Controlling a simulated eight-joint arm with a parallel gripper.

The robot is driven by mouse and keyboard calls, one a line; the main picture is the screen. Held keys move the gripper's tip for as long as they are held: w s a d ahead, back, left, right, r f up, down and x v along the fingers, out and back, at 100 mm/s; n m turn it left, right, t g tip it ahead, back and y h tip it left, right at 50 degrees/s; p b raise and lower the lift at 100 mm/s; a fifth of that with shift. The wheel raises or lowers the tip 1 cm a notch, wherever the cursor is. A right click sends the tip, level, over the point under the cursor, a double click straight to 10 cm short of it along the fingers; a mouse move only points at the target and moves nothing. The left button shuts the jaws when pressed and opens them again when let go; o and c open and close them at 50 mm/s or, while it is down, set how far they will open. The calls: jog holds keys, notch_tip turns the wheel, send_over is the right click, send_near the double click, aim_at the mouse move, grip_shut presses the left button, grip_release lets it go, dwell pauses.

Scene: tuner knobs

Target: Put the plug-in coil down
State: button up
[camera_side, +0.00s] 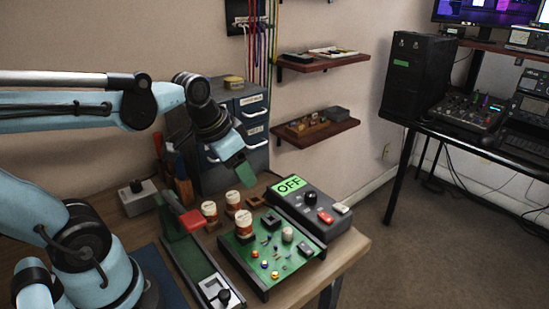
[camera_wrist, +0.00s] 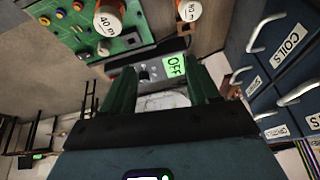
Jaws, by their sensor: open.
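A white plug-in coil with orange bands (camera_side: 243,222) stands upright on the green circuit board (camera_side: 274,277). In the wrist view this coil (camera_wrist: 108,20), marked 40 m, is at the top left, on the board's edge (camera_wrist: 100,48). Two similar coils, a left one (camera_side: 209,209) and a back one (camera_side: 232,198), stand behind the board; one coil (camera_wrist: 189,10) shows at the wrist view's top. My gripper (camera_side: 244,173) is above and behind the coils, apart from them. Its green fingers (camera_wrist: 161,85) are spread, with no coil between them.
A dark box with a green OFF display (camera_side: 290,185) is right of the board. A cabinet with labelled drawers (camera_side: 250,130) stands close behind my gripper. A red-topped lever (camera_side: 192,220) and a long green base (camera_side: 190,255) are left of the board.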

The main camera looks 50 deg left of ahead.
jog(key=shift+s+d+f+n+t, duration=0.15)
jog(key=shift+d+t, duration=0.3)
jog(key=shift+d, duration=0.25)
jog(key=shift+d+f+n+t, duration=0.1)
jog(key=shift+d+f+t, duration=0.1)
jog(key=shift+d+t, duration=0.35)
jog(key=shift+s+d+f+n+t, duration=0.15)
jog(key=shift+d+t, duration=0.15)
jog(key=shift+d, duration=0.55)
